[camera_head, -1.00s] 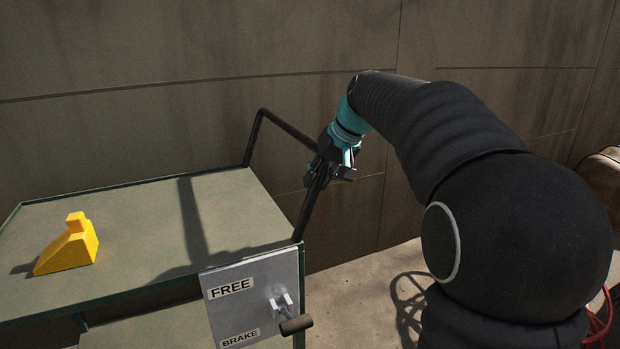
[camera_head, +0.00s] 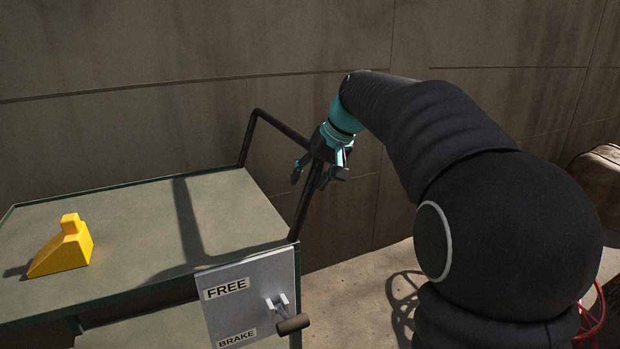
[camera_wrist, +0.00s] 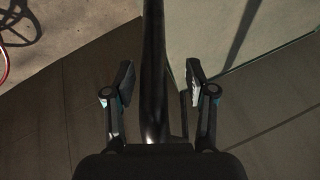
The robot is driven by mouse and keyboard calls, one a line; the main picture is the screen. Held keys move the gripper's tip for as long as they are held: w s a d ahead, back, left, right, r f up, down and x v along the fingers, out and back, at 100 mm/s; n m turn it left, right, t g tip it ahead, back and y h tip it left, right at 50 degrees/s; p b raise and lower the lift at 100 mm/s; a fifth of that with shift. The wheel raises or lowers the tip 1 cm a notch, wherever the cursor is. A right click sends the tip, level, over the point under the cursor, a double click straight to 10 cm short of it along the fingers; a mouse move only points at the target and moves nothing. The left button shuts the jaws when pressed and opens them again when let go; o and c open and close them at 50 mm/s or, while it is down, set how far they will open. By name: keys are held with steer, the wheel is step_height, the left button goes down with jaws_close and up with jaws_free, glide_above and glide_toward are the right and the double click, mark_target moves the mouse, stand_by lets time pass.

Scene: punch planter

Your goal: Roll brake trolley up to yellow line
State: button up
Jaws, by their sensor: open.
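The brake trolley (camera_head: 140,224) stands at the left in the head view, with a flat greenish top. Its dark push handle (camera_head: 276,127) rises at the right end. A plate marked FREE and BRAKE (camera_head: 250,300) hangs on its near right corner, with a lever (camera_head: 293,324) whose dark grip is beside the lower, BRAKE end. My gripper (camera_head: 320,178) is open at the handle. In the wrist view the handle bar (camera_wrist: 153,75) runs between the two open fingers (camera_wrist: 160,85), with gaps on both sides. No yellow line shows.
A yellow wedge (camera_head: 64,248) lies on the trolley top. A concrete wall (camera_head: 200,50) runs close behind the trolley. A brown rounded object (camera_head: 600,180) and a red wheel-like thing (camera_head: 592,322) are at the right edge.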

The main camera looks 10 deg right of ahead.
steer(key=v, duration=1.1)
steer(key=s+a+f+h, duration=0.1)
steer(key=s+f+h, duration=0.1)
steer(key=s+f, duration=0.9)
steer(key=s+a+f+t+h, duration=0.1)
steer(key=s+a+f+h, duration=0.1)
steer(key=s+f, duration=0.9)
steer(key=s, duration=0.5)
steer(key=shift+s+n, duration=0.3)
